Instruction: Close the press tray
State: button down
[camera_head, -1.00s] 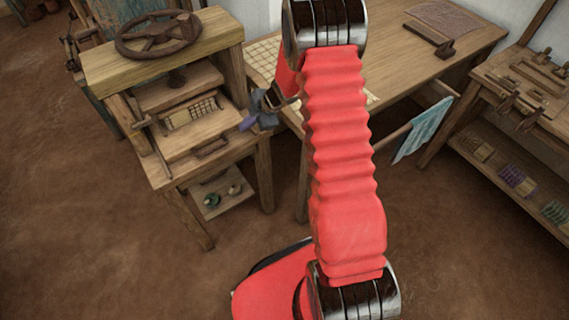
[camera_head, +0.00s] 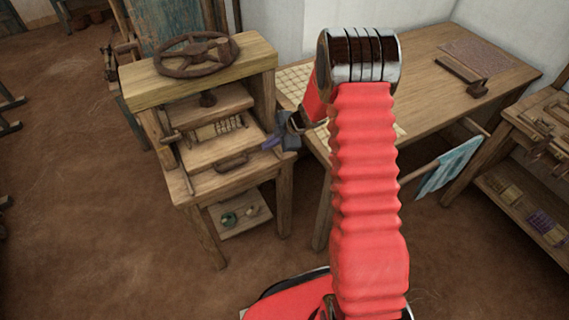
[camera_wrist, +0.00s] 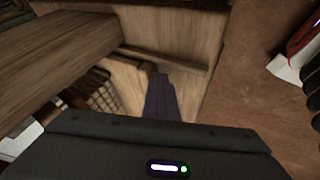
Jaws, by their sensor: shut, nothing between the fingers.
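The wooden press (camera_head: 265,62) stands left of my arm, with a dark spoked handwheel on top. Its press tray (camera_head: 203,160) sticks out at the front, with a dark curved handle (camera_head: 232,163) on its front part. A pale gridded block (camera_head: 218,127) lies further back, under the press plate. My gripper (camera_head: 270,143) is shut and empty at the tray's right side, near the press's right post. In the wrist view, its purple fingers (camera_wrist: 161,100) lie over or against pale wood. I cannot tell whether they touch it. The gridded block (camera_wrist: 103,96) shows partly there.
A long work table (camera_head: 425,75) stands right of the press, partly behind my arm. A blue cloth (camera_head: 449,168) hangs from its rail. A shelf rack (camera_head: 525,195) stands at the far right. A lower shelf (camera_head: 240,220) holds small items. The floor in front is open.

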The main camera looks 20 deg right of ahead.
jog(key=s, duration=0.2)
jog(key=s+d, duration=0.1)
jog(key=shift+s+r, duration=0.15)
jog(key=shift+s, duration=0.25)
jog(key=v, duration=0.9)
jog(key=shift+d, duration=0.2)
jog(key=shift+s+r, duration=0.1)
